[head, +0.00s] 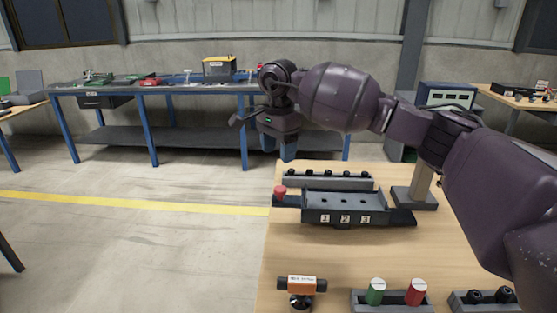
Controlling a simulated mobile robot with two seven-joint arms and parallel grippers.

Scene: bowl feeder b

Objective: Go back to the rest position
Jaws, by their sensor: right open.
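My right arm reaches in from the right edge, across the upper right of the view. My right gripper (278,149) hangs above the far left corner of the wooden table, with its fingers pointing down. The fingers are apart and nothing shows between them. The gripper appears clear of the things on the table. My left gripper is not in view.
The wooden table (300,250) holds a dark numbered fixture (345,219) with a red knob (280,192), a grey rail (328,182), an orange-labelled part (302,283), and green (376,291) and red (416,292) cylinders. Open floor lies left.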

